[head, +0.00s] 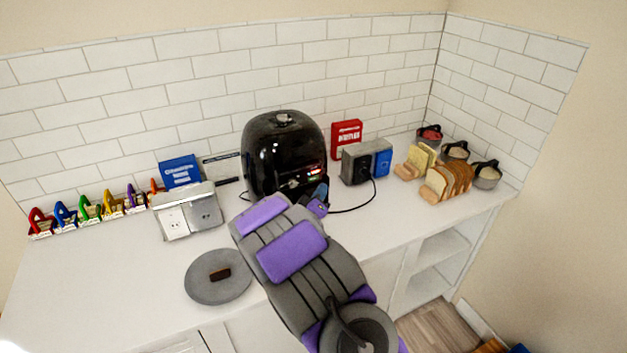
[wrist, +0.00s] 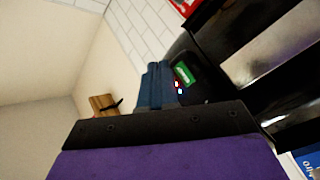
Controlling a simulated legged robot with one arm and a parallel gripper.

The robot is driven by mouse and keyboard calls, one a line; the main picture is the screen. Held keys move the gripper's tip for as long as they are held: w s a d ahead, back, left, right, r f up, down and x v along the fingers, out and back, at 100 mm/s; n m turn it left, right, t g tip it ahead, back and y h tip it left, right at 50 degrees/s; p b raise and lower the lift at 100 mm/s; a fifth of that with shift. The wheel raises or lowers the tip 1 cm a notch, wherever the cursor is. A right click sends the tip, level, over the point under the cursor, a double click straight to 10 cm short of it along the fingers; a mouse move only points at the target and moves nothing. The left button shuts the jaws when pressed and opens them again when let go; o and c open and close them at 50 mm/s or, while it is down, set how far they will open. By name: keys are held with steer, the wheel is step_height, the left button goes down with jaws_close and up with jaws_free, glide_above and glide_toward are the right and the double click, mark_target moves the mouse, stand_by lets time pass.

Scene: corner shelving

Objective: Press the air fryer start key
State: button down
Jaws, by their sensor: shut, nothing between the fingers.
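The black air fryer (head: 283,140) stands on the white counter against the tiled wall. My gripper (head: 320,196) is shut and empty at the fryer's lower front right, in front of it. In the wrist view the shut blue-grey fingers (wrist: 157,86) are close to the fryer's dark control panel (wrist: 195,88), which has a lit green patch (wrist: 186,75) and small red and pale lights (wrist: 178,86). I cannot tell which of these is the start key, or whether the fingertips touch the panel. My arm hides part of the fryer's lower front in the head view.
A grey outlet box (head: 366,162) with a cord stands right of the fryer, near a red box (head: 346,133). Bread slices (head: 447,182) and dark pots (head: 487,174) are further right. A grey double-socket box (head: 188,211) and round lid (head: 218,278) are left.

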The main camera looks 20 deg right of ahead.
steer(key=s, duration=0.2)
steer(key=shift+s, duration=0.35)
stand_by(0.4)
